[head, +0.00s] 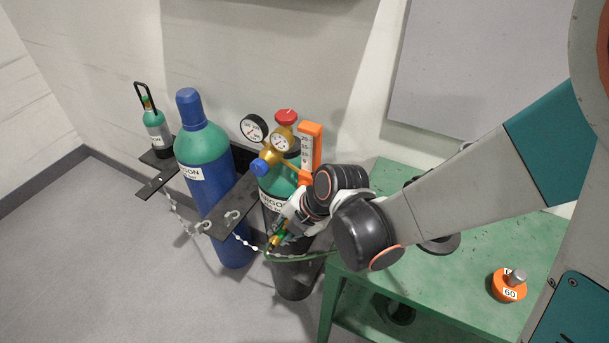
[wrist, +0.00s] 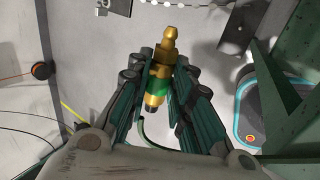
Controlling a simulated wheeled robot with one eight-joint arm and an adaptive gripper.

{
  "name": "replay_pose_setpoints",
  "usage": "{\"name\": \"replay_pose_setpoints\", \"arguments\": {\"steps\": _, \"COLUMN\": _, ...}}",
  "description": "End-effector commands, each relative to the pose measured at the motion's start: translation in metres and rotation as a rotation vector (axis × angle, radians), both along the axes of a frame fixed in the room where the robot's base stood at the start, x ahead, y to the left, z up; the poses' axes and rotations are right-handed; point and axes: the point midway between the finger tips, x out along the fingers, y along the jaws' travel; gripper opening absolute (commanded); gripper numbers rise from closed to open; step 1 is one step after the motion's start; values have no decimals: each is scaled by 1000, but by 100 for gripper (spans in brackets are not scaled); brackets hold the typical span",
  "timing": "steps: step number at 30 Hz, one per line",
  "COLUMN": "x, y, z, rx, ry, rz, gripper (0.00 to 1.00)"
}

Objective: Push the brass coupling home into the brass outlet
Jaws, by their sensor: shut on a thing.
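The brass coupling (wrist: 157,86), with a green band, is between the fingers of my gripper (wrist: 163,62) in the wrist view. My gripper is shut on it. A narrow brass end points away past the fingertips, and a green hose (wrist: 148,134) trails from the other end. In the head view my gripper (head: 284,229) holds the coupling (head: 277,240) low in front of the right-hand cylinder. A brass regulator (head: 271,155) with gauges and an orange flowmeter (head: 310,147) sits on that cylinder. I cannot make out the brass outlet; my wrist covers the area below the flowmeter.
A tall blue cylinder (head: 205,150) and a small one (head: 155,127) stand left, with black brackets and a chain (head: 245,243) close by my gripper. A green table (head: 440,285) with an orange weight (head: 508,287) is at right. The floor at left is clear.

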Motion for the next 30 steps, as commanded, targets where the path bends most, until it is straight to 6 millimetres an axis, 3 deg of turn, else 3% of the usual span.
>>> {"name": "replay_pose_setpoints", "arguments": {"steps": 13, "x": 33, "y": -15, "z": 0, "rx": -1, "ry": 0, "rz": -1, "gripper": 0}}
{"name": "replay_pose_setpoints", "arguments": {"steps": 30, "x": 38, "y": -17, "z": 0, "rx": -1, "ry": 1, "rz": -1, "gripper": 0}}
